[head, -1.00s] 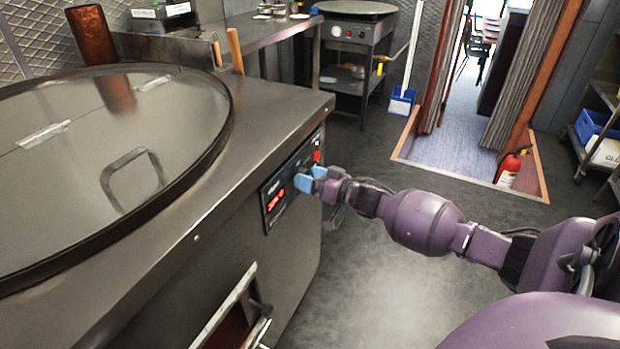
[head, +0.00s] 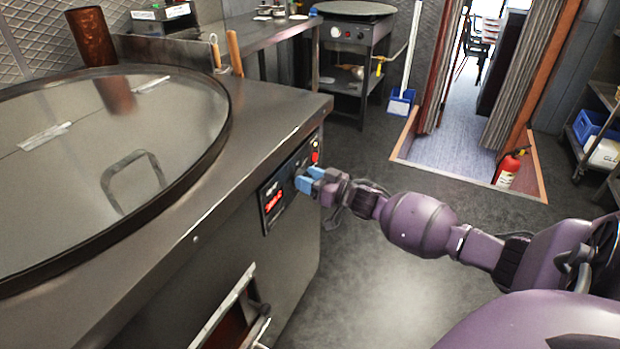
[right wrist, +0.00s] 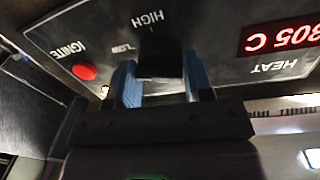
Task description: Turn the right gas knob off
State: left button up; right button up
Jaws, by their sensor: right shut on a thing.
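A black knob (right wrist: 160,58) sits on the dark control panel (right wrist: 225,30) under the word HIGH, with LOW beside it in the right wrist view. My right gripper (right wrist: 160,80) has blue fingertips on either side of the knob and is shut on it. In the head view my right gripper (head: 310,179) reaches the panel (head: 272,213) on the front of the steel counter and hides the knob there. The panel has a red lit display (right wrist: 282,36) reading 305 C and a red IGNITE button (right wrist: 84,71). My left gripper is not in view.
The counter (head: 270,110) holds a large round lid (head: 60,190) with a handle. An open hatch (head: 235,310) is low on its front. Floor (head: 370,270) is clear to the right. A fire extinguisher (head: 508,170) stands by the doorway.

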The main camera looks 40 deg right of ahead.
jog(key=n, duration=0.5)
jog(key=shift+a+n+p, duration=0.15)
jog(key=shift+n+p, duration=0.25)
jog(key=n, duration=0.4)
jog(key=n+y, duration=0.1)
jog(key=shift+f+n, duration=0.25)
jog(key=shift+n, duration=0.15)
jog(key=n+b, duration=0.1)
jog(key=n, duration=0.4)
jog(key=n+y, duration=0.1)
jog(key=n, duration=0.5)
jog(key=shift+s+f+g+b, duration=0.1)
jog(key=shift+f+g+b, duration=0.1)
jog(key=shift+g+b, duration=0.15)
jog(key=shift+n, duration=0.4)
jog(key=o, duration=0.8)
jog(key=shift+c, duration=0.2)
jog(key=shift+o, duration=0.6)
jog(key=shift+r, duration=0.2)
